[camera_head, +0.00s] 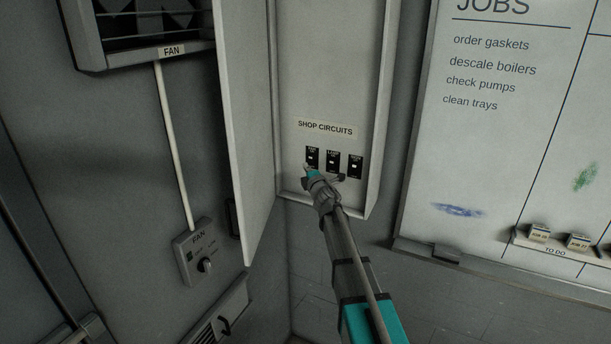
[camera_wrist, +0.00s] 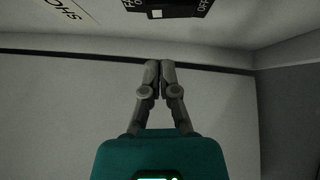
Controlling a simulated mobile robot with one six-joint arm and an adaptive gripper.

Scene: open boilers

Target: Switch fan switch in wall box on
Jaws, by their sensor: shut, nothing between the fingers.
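The open wall box (camera_head: 330,60) holds a row of three black switches under a "SHOP CIRCUITS" label: left (camera_head: 312,157), middle (camera_head: 333,160) and right (camera_head: 355,166). Their small captions are too blurred to tell which is the fan switch. My gripper (camera_head: 307,168) is just below the left switch in the head view, and its fingers are hard to make out there. In the wrist view my gripper (camera_wrist: 160,66) is shut and empty, its fingertips together below a black switch plate (camera_wrist: 172,10) cut off by the top edge. I cannot tell whether it touches anything.
The box door (camera_head: 245,120) stands open to the left. Beyond it a "FAN" knob panel (camera_head: 195,252) hangs on the wall, joined by a pipe (camera_head: 173,145) to the fan housing (camera_head: 145,30). A whiteboard (camera_head: 490,150) is at right. The box's right wall (camera_head: 383,110) stands close to the switches.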

